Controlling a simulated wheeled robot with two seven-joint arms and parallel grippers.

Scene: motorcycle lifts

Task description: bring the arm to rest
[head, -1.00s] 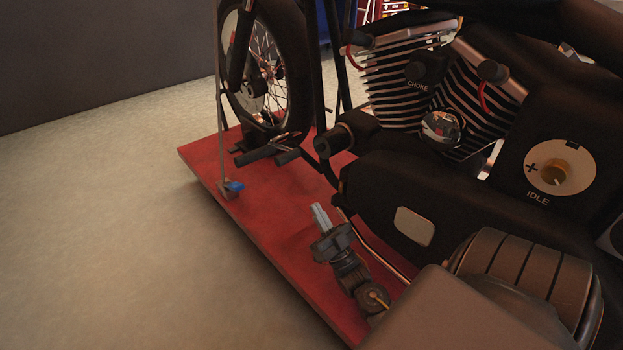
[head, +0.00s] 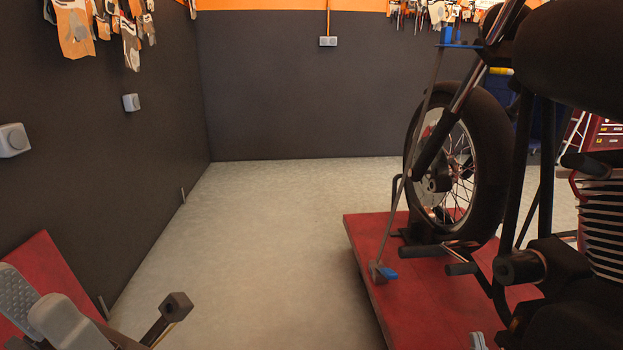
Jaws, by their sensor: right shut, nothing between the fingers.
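Only the tips of my right gripper (head: 478,341) show, at the bottom edge of the head view. The pale grey fingers are together with nothing between them. They appear over the red lift platform (head: 415,300), below the motorcycle's footrest parts; whether they touch anything cannot be told. The rest of my right arm is out of the picture. My left gripper is not in view.
The motorcycle's front wheel (head: 462,165) stands on the red platform, with a tie-down strap (head: 405,180) beside it. The engine (head: 600,235) fills the right edge. Another red platform (head: 55,270) and grey pedals (head: 62,322) are at lower left. The floor (head: 255,240) between is clear.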

